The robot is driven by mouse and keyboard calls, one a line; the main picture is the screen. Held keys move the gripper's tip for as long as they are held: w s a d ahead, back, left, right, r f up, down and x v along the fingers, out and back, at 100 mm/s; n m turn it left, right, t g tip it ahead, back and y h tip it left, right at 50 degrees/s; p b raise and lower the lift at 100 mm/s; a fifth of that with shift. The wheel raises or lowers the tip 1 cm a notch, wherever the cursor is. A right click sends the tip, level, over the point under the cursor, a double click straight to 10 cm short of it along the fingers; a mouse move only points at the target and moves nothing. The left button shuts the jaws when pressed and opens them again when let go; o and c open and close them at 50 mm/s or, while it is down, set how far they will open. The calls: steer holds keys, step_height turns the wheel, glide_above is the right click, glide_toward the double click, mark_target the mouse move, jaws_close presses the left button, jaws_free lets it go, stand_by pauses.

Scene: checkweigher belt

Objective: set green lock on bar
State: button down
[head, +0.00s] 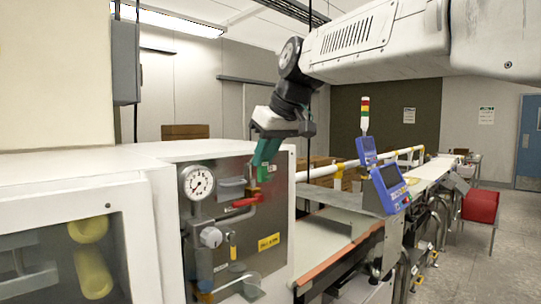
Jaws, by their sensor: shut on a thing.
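My gripper (259,178) hangs at the front of the grey control panel (272,222), its teal-green fingers pointing down. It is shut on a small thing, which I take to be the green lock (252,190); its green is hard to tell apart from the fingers. A small brass-coloured bit shows between the fingers. Just below is a red lever (245,202) on the panel, close to the fingertips. A grey metal piece (231,188) sits left of the fingertips. I cannot tell which part is the bar, or whether the lock touches it.
Open floor lies at far right.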

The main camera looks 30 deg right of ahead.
steer(key=w+a, duration=0.2)
steer(key=w, duration=0.5)
steer(key=shift+w+a, duration=0.15)
steer(key=shift+a, duration=0.05)
stand_by(0.5)
steer(key=shift+w, duration=0.15)
stand_by(0.4)
steer(key=shift+f, duration=1.95)
steer(key=shift+f, duration=0.4)
steer(key=c, duration=1.2)
jaws_free()
